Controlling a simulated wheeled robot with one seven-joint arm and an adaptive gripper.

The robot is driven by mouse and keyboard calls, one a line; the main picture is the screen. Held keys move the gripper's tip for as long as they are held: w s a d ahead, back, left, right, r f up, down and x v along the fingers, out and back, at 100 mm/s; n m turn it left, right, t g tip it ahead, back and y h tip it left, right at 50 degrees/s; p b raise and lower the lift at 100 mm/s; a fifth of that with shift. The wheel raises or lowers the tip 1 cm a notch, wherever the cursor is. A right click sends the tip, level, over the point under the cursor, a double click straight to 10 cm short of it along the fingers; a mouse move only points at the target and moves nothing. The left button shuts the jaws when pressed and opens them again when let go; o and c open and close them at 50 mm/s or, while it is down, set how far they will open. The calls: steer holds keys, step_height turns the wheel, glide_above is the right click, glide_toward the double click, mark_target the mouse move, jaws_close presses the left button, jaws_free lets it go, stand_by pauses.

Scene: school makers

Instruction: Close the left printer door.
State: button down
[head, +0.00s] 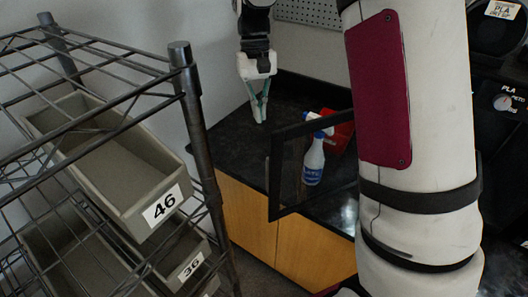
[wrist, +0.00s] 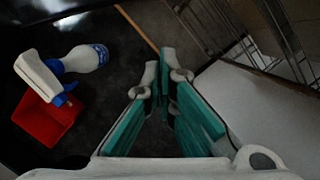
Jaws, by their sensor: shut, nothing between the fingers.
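A dark-framed, see-through door (head: 272,178) stands swung out over the black counter in the head view, left of my arm. Its right part and the printer it belongs to are hidden behind my arm. My gripper (head: 259,116) points down above the counter, just left of and beyond the door's upper left corner, apart from it as far as I can tell. Its teal-padded fingers (wrist: 164,65) are together with nothing between them. I cannot make out the door in the wrist view.
A white and blue spray bottle (head: 314,160) stands by a red bin (head: 343,128) on the counter (head: 228,137); the bottle shows through the door. A wire rack (head: 190,100) with grey bins (head: 110,165) is at the left. Another dark machine (head: 503,125) is at the right.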

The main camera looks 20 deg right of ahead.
steer(key=s+f+p, duration=0.3)
steer(key=s+f, duration=0.3)
steer(key=f, duration=0.3)
steer(key=shift+s+a+f, duration=0.2)
steer(key=shift+a+f, duration=0.05)
steer(key=shift+a, duration=0.15)
steer(key=shift+s, duration=0.1)
